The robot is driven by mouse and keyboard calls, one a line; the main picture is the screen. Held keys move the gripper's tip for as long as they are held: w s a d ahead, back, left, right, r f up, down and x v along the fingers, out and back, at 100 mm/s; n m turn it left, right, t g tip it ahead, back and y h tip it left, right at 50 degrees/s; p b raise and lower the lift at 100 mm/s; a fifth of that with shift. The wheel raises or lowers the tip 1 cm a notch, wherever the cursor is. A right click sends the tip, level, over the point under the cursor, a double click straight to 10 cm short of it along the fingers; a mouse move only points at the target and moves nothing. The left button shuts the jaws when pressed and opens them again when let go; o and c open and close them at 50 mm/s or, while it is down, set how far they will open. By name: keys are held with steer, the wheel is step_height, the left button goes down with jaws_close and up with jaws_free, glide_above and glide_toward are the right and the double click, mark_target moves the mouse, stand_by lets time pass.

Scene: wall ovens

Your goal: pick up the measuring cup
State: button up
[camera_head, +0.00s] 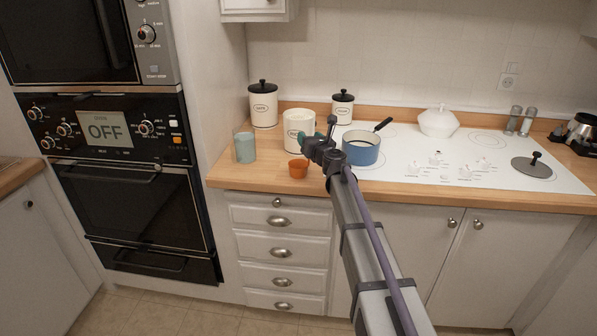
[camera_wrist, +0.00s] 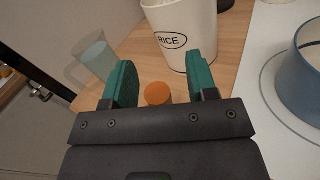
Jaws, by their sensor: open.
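My gripper (camera_head: 318,135) is open and empty, above the counter and close to the rice canister. It also shows in the wrist view (camera_wrist: 163,75), its fingers spread apart. I cannot tell exactly how high it is above the cup.
The open white rice canister (camera_head: 297,124) stands just behind the cup. A blue pot (camera_head: 361,150) sits on the white hob to the right. Two lidded canisters stand at the back.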

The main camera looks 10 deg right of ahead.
steer(key=shift+c, duration=0.3)
jaws_close()
